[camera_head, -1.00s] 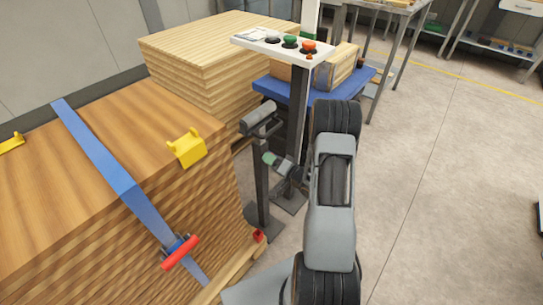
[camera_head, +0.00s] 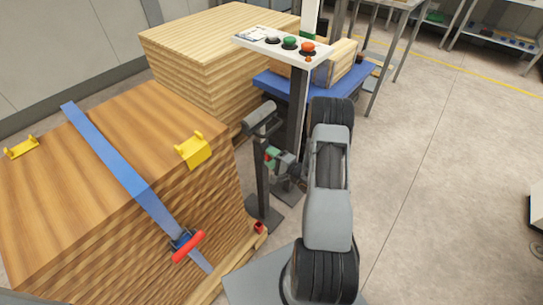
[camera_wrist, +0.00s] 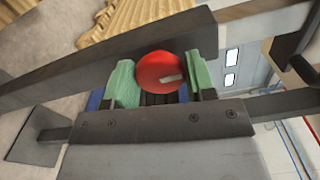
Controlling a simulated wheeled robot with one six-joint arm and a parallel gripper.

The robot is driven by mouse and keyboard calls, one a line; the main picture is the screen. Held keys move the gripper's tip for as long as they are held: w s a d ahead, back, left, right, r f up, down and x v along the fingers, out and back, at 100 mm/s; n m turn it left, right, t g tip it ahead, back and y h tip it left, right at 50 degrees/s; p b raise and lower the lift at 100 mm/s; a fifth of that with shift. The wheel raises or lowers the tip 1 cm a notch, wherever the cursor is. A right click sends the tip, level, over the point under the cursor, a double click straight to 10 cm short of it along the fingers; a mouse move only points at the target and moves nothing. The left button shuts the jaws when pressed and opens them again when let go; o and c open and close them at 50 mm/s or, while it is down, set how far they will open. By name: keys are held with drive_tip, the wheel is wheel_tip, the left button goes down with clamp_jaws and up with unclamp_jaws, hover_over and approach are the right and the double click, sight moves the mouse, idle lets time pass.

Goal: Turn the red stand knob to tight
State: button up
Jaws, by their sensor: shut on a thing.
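The round red stand knob (camera_wrist: 158,72) shows in the wrist view, with a pale mark on its face running right and slightly up from near the middle. My gripper (camera_wrist: 163,80) has a green finger pad on each side of the knob and is shut on it. In the head view my gripper (camera_head: 270,155) is at the post of the dark roller stand (camera_head: 262,187), below its grey roller (camera_head: 260,117). Only a small bit of red shows there, and my arm and fingers hide much of the contact.
A strapped wood stack (camera_head: 75,190) with yellow corner guards and a red-handled ratchet (camera_head: 188,246) stands left of the stand. A control panel (camera_head: 283,46) on a post and a blue table (camera_head: 285,87) are behind. Open floor (camera_head: 420,190) lies to the right.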

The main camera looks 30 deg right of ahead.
idle(0.4)
drive_tip(key=o, duration=0.9)
drive_tip(key=p+v, duration=0.1)
drive_tip(key=v, duration=1.2)
drive_tip(key=shift+s, duration=0.4)
drive_tip(key=shift+d, duration=0.1)
